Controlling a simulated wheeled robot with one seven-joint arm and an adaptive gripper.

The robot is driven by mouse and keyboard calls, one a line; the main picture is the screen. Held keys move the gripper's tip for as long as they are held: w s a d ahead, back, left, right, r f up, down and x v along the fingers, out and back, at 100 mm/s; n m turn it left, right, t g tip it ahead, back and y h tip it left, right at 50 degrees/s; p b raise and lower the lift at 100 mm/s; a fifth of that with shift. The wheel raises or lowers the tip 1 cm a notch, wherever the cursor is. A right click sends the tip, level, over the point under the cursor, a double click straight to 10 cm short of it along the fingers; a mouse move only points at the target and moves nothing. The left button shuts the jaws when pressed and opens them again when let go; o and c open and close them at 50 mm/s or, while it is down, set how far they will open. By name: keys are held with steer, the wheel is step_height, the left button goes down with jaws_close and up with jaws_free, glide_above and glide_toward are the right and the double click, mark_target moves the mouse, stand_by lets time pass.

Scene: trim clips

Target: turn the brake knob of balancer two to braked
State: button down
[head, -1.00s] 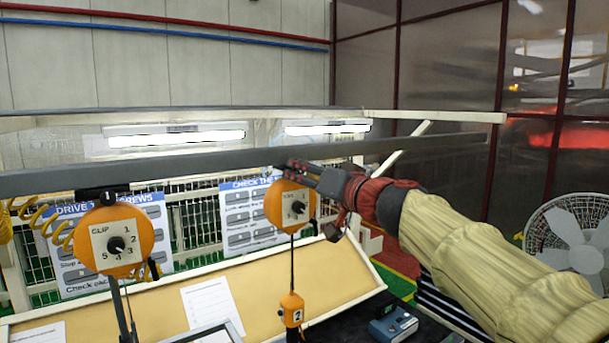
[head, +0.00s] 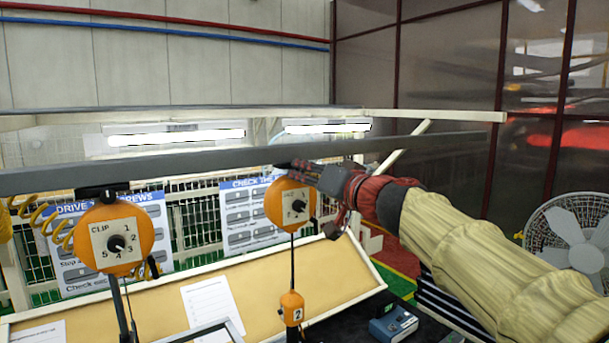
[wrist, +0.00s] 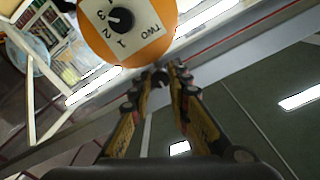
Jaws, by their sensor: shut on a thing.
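Balancer two (head: 274,207) is an orange round housing with a pale numbered dial plate, hanging from the grey rail. In the wrist view its plate (wrist: 142,38) reads "TWO", with a black dial knob (wrist: 121,19) in the middle. My gripper (head: 297,171) is at the top of this housing, just below the rail. In the wrist view my gripper (wrist: 161,77) has its fingertips drawn in around a small dark part, the brake knob (wrist: 158,79), at the housing's edge. The fingers mostly hide it, so its setting cannot be read.
An orange balancer marked "CLIP" (head: 133,221) hangs to the left on the same rail (head: 200,172). Below balancer two, a cable carries an orange block marked "2" (head: 291,311). A tan board (head: 255,268) lies below, and a fan (head: 572,240) stands at the right.

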steer(key=m+b, duration=0.2)
steer(key=m, duration=1.1)
steer(key=shift+r+m+b, duration=0.1)
steer(key=shift+m+b, duration=0.2)
steer(key=shift+m, duration=0.1)
steer(key=shift+m+p, duration=0.3)
steer(key=shift+m, duration=1.6)
steer(key=c, duration=1.7)
jaws_free()
steer(key=shift+o, duration=0.2)
